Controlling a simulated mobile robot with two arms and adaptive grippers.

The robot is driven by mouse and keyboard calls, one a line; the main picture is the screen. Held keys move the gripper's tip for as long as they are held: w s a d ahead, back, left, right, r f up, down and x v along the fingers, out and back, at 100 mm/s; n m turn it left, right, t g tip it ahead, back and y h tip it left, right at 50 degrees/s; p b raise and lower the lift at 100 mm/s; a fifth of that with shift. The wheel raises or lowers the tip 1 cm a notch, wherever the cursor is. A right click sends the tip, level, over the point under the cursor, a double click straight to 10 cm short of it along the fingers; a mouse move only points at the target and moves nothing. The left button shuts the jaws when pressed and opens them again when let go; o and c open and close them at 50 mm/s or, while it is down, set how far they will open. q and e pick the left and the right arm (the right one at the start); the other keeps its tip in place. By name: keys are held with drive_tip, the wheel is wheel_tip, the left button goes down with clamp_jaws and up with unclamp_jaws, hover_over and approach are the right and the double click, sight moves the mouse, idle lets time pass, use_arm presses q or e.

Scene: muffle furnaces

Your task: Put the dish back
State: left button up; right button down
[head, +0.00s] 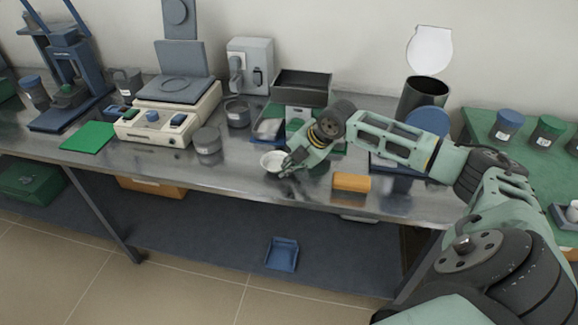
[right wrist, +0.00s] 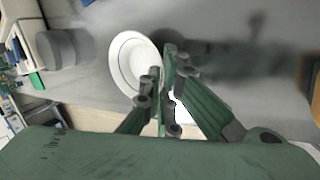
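A small round white dish (head: 272,161) shows at the front middle of the metal bench. It also shows in the right wrist view (right wrist: 126,60), with its open face visible. My right gripper (head: 284,171) is at the dish's right edge. In the right wrist view its fingertips (right wrist: 161,76) are close together with the dish's rim between them, so it looks shut on the dish. I cannot tell whether the dish touches the bench or is just above it. My left gripper is not in view.
Left of the dish are a grey lidded jar (head: 207,142) and a cream balance (head: 170,115). Behind it is a dark open-topped box (head: 302,88). An orange block (head: 351,182) lies to the right near the front edge. A blue tray (head: 282,254) is on the lower shelf.

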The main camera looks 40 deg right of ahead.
drive_tip(key=shift+f, duration=0.65)
drive_tip(key=shift+f, duration=0.1)
drive_tip(key=c, duration=2.3)
unclamp_jaws()
drive_tip(key=shift+o, duration=0.2)
drive_tip(key=v, duration=1.2)
